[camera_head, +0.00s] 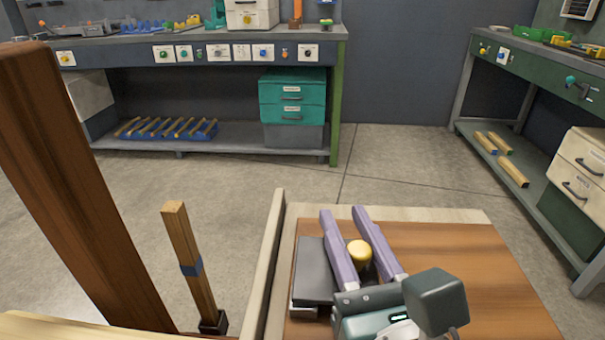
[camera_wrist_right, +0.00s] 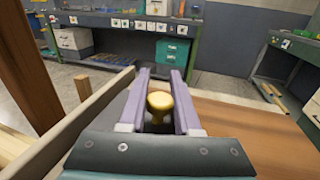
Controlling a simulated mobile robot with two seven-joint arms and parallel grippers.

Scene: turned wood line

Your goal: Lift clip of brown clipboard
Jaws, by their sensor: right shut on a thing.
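My right gripper (camera_head: 356,212) reaches in over a brown wooden board (camera_head: 470,262). Its two purple fingers stand on either side of a yellow round-topped knob (camera_head: 359,251) and are shut on it. The knob also shows between the fingers in the right wrist view (camera_wrist_right: 160,102). What the knob is fixed to is hidden by my gripper. A dark grey flat piece (camera_head: 314,268) lies left of the fingers. I cannot tell whether the knob or this piece belongs to the clipboard's clip. My left gripper is not in view.
A pale wooden rail (camera_head: 271,255) edges the board on the left. A large brown post (camera_head: 75,180) and a thin wooden stick with a blue band (camera_head: 188,255) stand further left. A workbench (camera_head: 200,45) is at the back, another (camera_head: 540,75) at right. Open floor lies between.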

